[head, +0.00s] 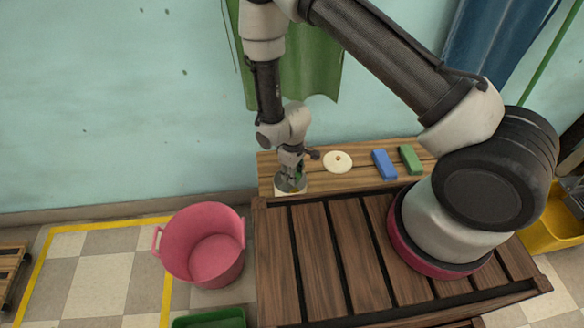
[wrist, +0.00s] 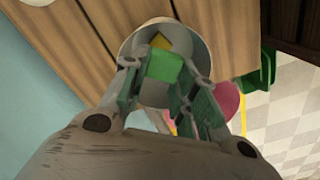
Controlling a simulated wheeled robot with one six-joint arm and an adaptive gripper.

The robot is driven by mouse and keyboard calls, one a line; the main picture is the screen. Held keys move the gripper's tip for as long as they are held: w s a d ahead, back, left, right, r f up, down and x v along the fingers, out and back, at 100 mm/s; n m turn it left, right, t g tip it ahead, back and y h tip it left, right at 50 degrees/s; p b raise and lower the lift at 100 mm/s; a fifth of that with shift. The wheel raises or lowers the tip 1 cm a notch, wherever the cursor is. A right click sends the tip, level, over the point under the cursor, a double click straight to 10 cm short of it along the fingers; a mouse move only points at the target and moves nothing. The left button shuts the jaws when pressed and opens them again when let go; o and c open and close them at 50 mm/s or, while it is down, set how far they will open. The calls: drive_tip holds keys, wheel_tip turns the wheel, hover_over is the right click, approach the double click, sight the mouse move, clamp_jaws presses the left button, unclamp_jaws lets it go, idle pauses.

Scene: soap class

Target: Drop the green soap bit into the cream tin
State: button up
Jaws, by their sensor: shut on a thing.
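My gripper (head: 291,178) is at the left end of the wooden bench, shut on the green soap bit (wrist: 163,68). In the wrist view the bit sits between the two fingertips. A pale round tin (wrist: 128,44) is just beyond the bit, and the bit overlaps its mouth in the picture. A yellow piece (wrist: 161,40) shows inside the tin. In the head view the tin is largely covered by my gripper. I cannot tell the exact height of the bit against the rim.
A cream disc (head: 338,161), a blue block (head: 384,165) and a green block (head: 410,159) lie along the bench (head: 355,178) to the right. A pink tub (head: 205,245) and a green container (head: 210,318) stand on the floor at left. Wall lies behind.

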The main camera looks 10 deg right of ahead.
drive_tip(key=shift+f, duration=0.25)
drive_tip(key=o, duration=0.9)
drive_tip(key=shift+c, duration=0.2)
drive_tip(key=shift+r, duration=0.1)
wheel_tip(320, 180, up, 12)
